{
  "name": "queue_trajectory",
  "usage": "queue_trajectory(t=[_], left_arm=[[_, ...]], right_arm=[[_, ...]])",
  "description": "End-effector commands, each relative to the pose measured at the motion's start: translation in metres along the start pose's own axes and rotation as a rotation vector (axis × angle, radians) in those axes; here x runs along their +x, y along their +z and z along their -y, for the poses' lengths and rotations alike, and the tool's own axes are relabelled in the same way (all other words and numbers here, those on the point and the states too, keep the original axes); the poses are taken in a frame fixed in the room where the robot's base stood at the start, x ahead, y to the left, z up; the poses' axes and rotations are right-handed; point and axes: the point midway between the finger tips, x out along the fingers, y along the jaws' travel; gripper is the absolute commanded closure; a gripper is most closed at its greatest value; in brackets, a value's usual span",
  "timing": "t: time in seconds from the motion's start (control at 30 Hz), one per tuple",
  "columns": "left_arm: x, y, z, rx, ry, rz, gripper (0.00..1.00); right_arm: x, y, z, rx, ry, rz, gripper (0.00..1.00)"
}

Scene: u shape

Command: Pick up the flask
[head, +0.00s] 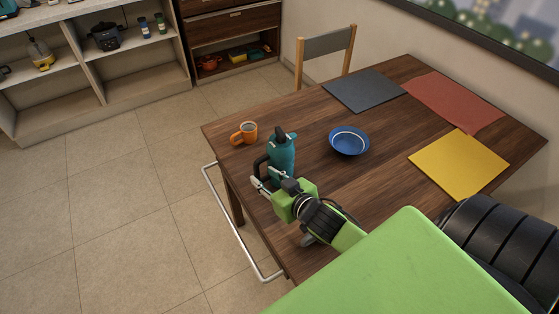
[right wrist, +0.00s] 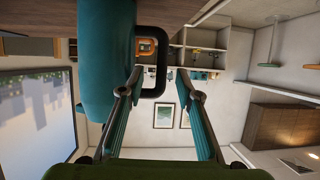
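The flask (head: 284,155) is a teal bottle with a dark lid and a black side handle. It stands upright on the wooden table (head: 315,185) near its left edge. My right gripper (head: 266,178) is at the flask's lower near side, by the handle. In the right wrist view the flask's body (right wrist: 105,50) fills the upper left. Its black loop handle (right wrist: 160,65) shows between the two spread fingers of the right gripper (right wrist: 158,75). The left finger is close to the body and handle; I cannot tell whether it touches. My left gripper is not in view.
Grey (head: 365,90), red (head: 455,102) and yellow (head: 459,164) mats lie on the table. A chair (head: 327,50) stands at the far side. Floor is free at left.

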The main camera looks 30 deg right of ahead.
Motion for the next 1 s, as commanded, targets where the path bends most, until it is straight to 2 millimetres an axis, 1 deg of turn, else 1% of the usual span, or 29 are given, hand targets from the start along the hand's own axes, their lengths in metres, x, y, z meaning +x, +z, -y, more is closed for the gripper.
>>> queue_trajectory(t=[0.03,0.13,0.3,0.4,0.5,0.67,0.7,0.77,0.8,0.83,0.97,1.0], left_arm=[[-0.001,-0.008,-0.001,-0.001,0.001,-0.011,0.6],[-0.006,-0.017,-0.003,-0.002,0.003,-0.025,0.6],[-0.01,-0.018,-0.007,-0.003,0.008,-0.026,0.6],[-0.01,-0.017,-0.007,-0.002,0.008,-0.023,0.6],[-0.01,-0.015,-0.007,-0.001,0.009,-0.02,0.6],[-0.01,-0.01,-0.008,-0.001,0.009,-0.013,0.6],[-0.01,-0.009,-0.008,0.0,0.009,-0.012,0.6],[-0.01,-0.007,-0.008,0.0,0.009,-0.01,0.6],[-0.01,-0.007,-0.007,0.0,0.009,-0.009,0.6],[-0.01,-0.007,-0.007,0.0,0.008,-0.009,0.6],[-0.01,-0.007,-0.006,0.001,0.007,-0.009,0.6],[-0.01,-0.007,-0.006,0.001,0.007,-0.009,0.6]], right_arm=[[0.003,-0.001,0.0,0.0,0.0,0.0,0.68],[0.015,-0.003,0.001,0.001,0.0,0.0,0.68],[0.039,-0.003,0.002,-0.001,0.0,0.0,0.68],[0.048,-0.002,0.002,0.0,0.0,0.0,0.68],[0.051,-0.001,0.003,0.001,-0.001,0.0,0.68],[0.051,-0.001,0.003,0.001,-0.001,0.0,0.68],[0.051,-0.001,0.003,0.001,-0.001,0.0,0.71],[0.051,-0.001,0.003,0.001,-0.001,0.001,0.86],[0.051,-0.001,0.003,0.001,-0.001,0.001,0.97],[0.051,-0.001,0.003,0.001,-0.001,0.001,1.0],[0.051,-0.001,0.003,0.001,-0.001,0.001,1.0],[0.051,-0.007,0.003,-0.005,-0.002,-0.012,1.0]])
